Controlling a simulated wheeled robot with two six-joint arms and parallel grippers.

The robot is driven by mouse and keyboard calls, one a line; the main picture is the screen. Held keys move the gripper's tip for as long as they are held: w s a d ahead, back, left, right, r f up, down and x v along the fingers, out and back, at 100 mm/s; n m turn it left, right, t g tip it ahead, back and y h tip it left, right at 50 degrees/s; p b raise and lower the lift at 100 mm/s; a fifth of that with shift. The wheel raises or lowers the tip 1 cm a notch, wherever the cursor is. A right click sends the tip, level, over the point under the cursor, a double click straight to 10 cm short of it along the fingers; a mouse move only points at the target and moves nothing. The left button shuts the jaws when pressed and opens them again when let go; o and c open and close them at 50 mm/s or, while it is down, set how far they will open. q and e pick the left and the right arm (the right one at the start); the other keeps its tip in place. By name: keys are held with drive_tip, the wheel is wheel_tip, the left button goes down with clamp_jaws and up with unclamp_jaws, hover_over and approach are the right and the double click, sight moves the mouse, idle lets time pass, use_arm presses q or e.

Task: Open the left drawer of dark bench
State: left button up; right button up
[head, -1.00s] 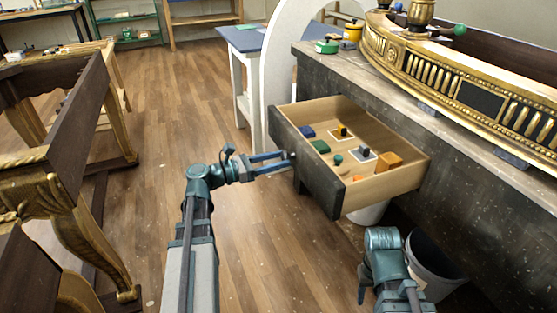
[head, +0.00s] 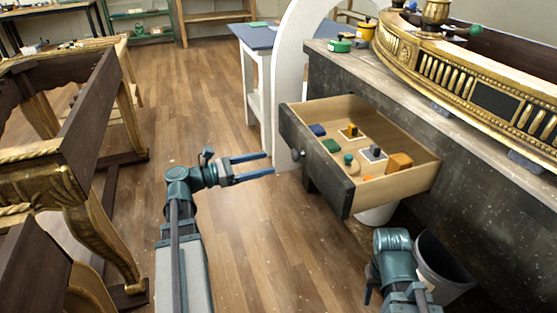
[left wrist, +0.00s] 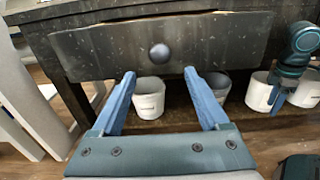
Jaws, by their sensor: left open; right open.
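The dark bench (head: 478,165) stands at the right, and its left drawer (head: 318,160) is pulled well out, with its pale wooden inside showing. Its round dark knob (head: 298,154) is on the front, also seen in the left wrist view (left wrist: 160,54). My left gripper (head: 271,163) is open and empty, a short way in front of the knob and apart from it. In the left wrist view its blue fingers (left wrist: 159,75) point at the drawer front, below and either side of the knob. My right gripper (left wrist: 275,98) is open near the white buckets, mostly hidden in the head view.
Small coloured blocks, such as an orange one (head: 399,162), lie in the drawer. White buckets (left wrist: 148,97) stand under the bench. A gilt console piece (head: 480,70) sits on top. A carved frame (head: 90,110) is at the left; the wooden floor (head: 215,100) between is clear.

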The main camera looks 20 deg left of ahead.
use_arm(q)
drive_tip(key=v, duration=0.6)
idle(0.5)
